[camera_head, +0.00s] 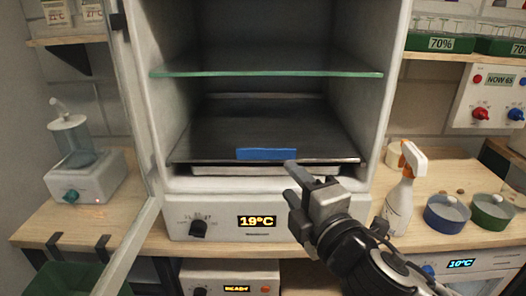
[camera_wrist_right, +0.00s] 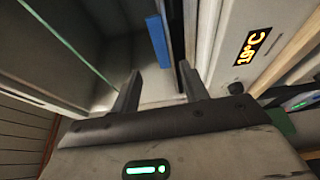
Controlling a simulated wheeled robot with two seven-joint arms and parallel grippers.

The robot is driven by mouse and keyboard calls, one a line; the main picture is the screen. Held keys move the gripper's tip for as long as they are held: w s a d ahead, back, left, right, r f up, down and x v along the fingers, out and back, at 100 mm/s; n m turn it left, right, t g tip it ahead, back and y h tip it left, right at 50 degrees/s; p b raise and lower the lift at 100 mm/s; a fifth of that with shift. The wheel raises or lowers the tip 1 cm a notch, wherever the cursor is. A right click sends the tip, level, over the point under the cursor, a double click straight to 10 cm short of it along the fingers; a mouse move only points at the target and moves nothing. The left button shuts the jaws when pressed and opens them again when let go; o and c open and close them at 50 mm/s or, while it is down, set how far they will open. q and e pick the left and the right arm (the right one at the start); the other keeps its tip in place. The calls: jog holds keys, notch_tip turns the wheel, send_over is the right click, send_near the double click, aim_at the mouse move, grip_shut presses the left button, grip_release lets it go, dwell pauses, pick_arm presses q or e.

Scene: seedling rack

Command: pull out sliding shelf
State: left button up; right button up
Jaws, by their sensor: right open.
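The dark sliding shelf (camera_head: 225,140) lies low inside the open white cabinet (camera_head: 160,120), below a glass shelf (camera_head: 265,70). A blue strip (camera_head: 265,154) sits on the middle of its front edge. The strip also shows in the right wrist view (camera_wrist_right: 157,42), beyond the fingers. My right gripper (camera_head: 302,172) is in front of the cabinet, below and right of the strip. It is open, with nothing between its fingers in the right wrist view (camera_wrist_right: 160,82), and looks apart from the strip. My left gripper is not in view.
The cabinet's door (camera_head: 135,235) stands open at left. A display reading 19°C (camera_head: 257,221) and a dark knob (camera_head: 198,229) are below the shelf. A spray bottle (camera_head: 402,190), blue dish (camera_head: 447,213) and green dish (camera_head: 492,211) stand at right on the wooden bench.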

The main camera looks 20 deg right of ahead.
aim_at(267, 154)
pick_arm(q)
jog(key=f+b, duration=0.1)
jog(key=b, duration=0.2)
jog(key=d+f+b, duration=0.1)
jog(key=b, duration=0.2)
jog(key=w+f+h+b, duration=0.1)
jog(key=b, duration=0.2)
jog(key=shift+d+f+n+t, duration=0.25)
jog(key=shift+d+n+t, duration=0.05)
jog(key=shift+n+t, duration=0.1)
pick_arm(e)
jog(key=w, duration=0.4)
jog(key=w+a, duration=0.1)
jog(key=w, duration=0.8)
jog(key=shift+w+a, duration=0.25)
jog(key=shift+w, duration=0.05)
grip_shut()
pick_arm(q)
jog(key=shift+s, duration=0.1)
